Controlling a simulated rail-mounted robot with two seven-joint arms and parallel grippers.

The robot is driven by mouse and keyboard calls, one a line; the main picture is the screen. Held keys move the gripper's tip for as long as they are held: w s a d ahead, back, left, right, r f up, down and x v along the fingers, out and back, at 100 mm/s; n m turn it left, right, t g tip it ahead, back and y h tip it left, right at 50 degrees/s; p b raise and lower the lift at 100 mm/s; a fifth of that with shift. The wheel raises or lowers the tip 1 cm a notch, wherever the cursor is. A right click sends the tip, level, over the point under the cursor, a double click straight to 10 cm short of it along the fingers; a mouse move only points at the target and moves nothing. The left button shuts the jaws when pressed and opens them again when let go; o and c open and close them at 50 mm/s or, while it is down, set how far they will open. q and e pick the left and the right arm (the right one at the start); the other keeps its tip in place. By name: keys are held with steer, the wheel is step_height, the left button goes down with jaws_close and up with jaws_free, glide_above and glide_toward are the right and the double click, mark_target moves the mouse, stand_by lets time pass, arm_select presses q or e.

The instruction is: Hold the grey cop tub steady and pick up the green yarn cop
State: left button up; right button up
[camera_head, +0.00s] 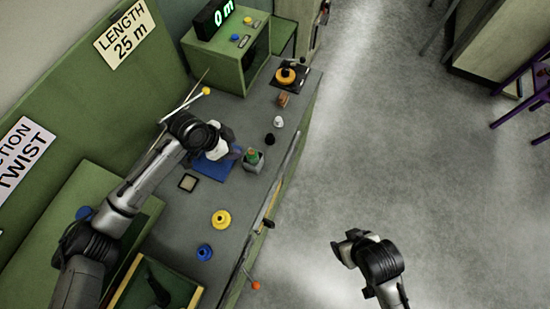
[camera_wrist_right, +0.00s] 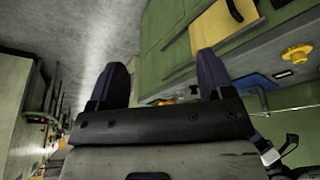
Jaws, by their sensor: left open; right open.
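The grey cop tub (camera_head: 256,167) stands on the grey bench top near its front edge, right of the blue mat (camera_head: 210,168). The green yarn cop (camera_head: 251,154) shows at the top of the tub, upright as far as I can tell. My left gripper (camera_head: 237,152) is open just left of the tub, over the blue mat; whether it touches the tub I cannot tell. My right gripper (camera_head: 343,247) is out over the floor, away from the bench and the tub. In the right wrist view its two fingers (camera_wrist_right: 162,80) are spread with nothing between them.
A yellow spool (camera_head: 221,219) and a blue spool (camera_head: 204,252) stand nearer on the bench. A white cone (camera_head: 278,122) and a dark one (camera_head: 270,139) stand beyond the tub. A rail (camera_head: 284,173) runs along the bench's front edge. The floor (camera_head: 400,170) is clear.

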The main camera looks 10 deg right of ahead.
steer(key=o, duration=0.3)
steer(key=w+r+t, duration=0.1)
steer(key=w+r, duration=0.1)
steer(key=w, duration=0.4)
steer(key=w+r+t, duration=0.2)
steer(key=w+r, duration=0.1)
steer(key=w, duration=0.3)
steer(key=shift+d+r+n, duration=0.25)
steer(key=shift+d+n, duration=0.05)
steer(key=w+d+r+n+t+h, duration=0.2)
steer(key=w+n+t, duration=0.1)
steer(key=w, duration=0.3)
steer(key=w+d+r+n+t+h, duration=0.1)
steer(key=w+d+n+t+h, duration=0.15)
steer(key=w, duration=0.35)
steer(key=w+d+r+n+t+h, duration=0.2)
steer(key=w+t+h, duration=0.15)
steer(key=w, duration=0.35)
steer(key=w+a+f+n+t+y, duration=0.1)
steer(key=a+f+n+t+y, duration=0.1)
steer(key=a+n+y, duration=0.6)
steer(key=a+f+n+t+y, duration=0.15)
steer(key=n+y, duration=0.35)
steer(key=n, duration=0.6)
steer(key=s+a+f+n+g+y, duration=0.6)
steer(key=f+n+g, duration=0.4)
steer(key=n, duration=0.8)
steer(key=shift+s+a+f+g, duration=0.35)
steer(key=shift+s+a+g, duration=0.2)
steer(key=shift+a+g, duration=0.4)
